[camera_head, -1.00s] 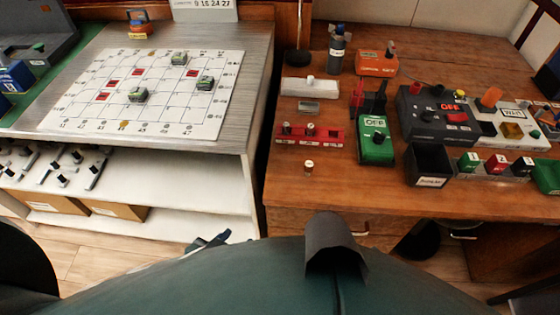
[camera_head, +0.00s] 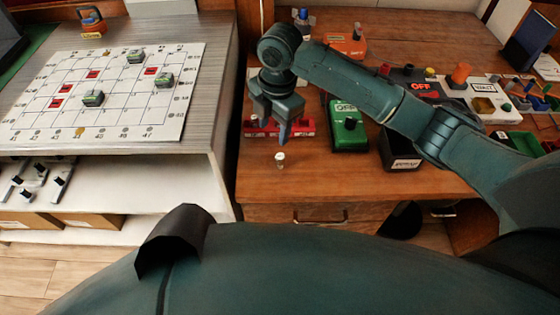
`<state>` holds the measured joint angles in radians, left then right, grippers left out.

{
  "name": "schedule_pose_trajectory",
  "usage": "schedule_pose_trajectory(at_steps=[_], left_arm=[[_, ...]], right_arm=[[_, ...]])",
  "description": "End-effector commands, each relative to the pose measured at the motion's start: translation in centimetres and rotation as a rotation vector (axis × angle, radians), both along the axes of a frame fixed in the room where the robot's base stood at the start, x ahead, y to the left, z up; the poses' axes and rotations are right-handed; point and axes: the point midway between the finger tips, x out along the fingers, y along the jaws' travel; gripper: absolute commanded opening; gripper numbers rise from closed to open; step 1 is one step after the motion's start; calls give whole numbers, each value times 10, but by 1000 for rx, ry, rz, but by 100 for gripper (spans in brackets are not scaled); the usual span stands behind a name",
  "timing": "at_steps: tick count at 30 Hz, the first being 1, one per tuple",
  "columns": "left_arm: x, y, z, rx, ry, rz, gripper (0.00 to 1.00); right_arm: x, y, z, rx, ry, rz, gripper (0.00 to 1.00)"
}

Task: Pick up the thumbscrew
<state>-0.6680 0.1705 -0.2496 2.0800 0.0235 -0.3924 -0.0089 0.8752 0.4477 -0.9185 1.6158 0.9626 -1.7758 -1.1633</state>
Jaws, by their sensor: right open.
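A small upright piece with a pale top and brownish body (camera_head: 280,159), which looks like the thumbscrew, stands alone on the wooden desk near its front left part. My right gripper (camera_head: 276,130) points down just behind and above it in the picture. Its jaws are open and nothing shows between them. The gripper and the piece look apart, though the exact height gap is hard to tell. My left gripper is not in view.
A red rack (camera_head: 303,128) lies right behind, partly hidden by my gripper. A green OFF box (camera_head: 347,138) and a black bin (camera_head: 399,160) stand to the right. The desk (camera_head: 262,184) is clear around the small piece.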

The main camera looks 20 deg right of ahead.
Motion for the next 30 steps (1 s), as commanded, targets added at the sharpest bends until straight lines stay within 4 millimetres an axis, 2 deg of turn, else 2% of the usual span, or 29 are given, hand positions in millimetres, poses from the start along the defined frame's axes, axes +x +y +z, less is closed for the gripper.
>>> schedule_pose_trajectory(at_steps=[2, 5, 15, 23, 30], left_arm=[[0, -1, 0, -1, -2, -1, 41], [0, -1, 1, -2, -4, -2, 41], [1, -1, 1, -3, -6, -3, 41], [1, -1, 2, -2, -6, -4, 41], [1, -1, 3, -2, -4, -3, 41]], right_arm=[[4, -10, 12, -41, 13, 38, 48], [4, -15, 15, -66, 28, 63, 48], [4, -16, -43, -68, 32, 67, 48], [4, -16, -64, -69, 30, 66, 48], [4, -16, -99, -69, 30, 66, 48]])
